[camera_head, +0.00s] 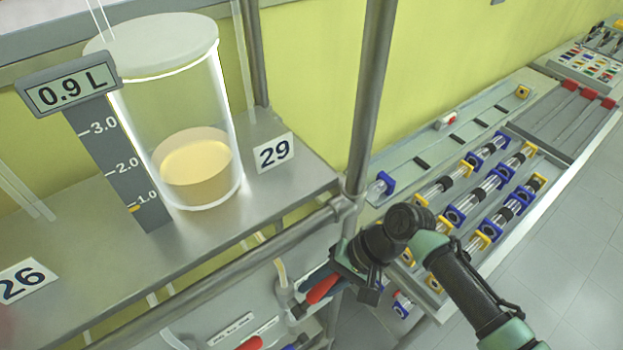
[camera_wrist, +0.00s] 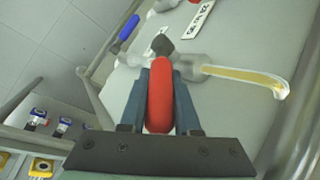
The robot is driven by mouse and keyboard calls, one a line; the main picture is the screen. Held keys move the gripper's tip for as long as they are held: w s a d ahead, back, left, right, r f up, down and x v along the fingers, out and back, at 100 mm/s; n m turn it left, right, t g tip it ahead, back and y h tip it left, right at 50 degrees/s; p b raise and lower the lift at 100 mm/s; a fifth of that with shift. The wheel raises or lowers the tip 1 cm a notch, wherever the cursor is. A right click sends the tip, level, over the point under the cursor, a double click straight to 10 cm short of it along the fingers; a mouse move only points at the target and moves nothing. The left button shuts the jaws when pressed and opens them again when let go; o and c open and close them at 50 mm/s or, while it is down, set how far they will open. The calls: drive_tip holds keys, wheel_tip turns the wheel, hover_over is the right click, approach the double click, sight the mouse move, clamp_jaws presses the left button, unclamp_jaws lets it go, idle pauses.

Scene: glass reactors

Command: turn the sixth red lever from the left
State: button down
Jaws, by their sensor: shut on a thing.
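A red lever (camera_head: 322,288) sits on a pipe valve below the shelf, to the left of my gripper (camera_head: 350,277) in the head view. In the wrist view the same red lever (camera_wrist: 160,92) lies lengthwise between the two fingers of my gripper (camera_wrist: 161,78), which is shut on it. The lever's valve body (camera_wrist: 186,66) shows just beyond, with a side pipe holding yellow liquid. Another red lever (camera_head: 250,343) is at the bottom edge of the head view. Most of the lever row is out of view, so I cannot count its place.
A blue lever (camera_wrist: 128,30) is beside the valve in the wrist view. A glass reactor (camera_head: 190,130) with yellow liquid stands on the metal shelf, by a "0.9 L" display (camera_head: 68,88). A vertical frame post (camera_head: 370,100) is close to my arm. A bench (camera_head: 440,120) with vial racks is at right.

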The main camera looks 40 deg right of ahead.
drive_tip(key=c, duration=0.6)
unclamp_jaws()
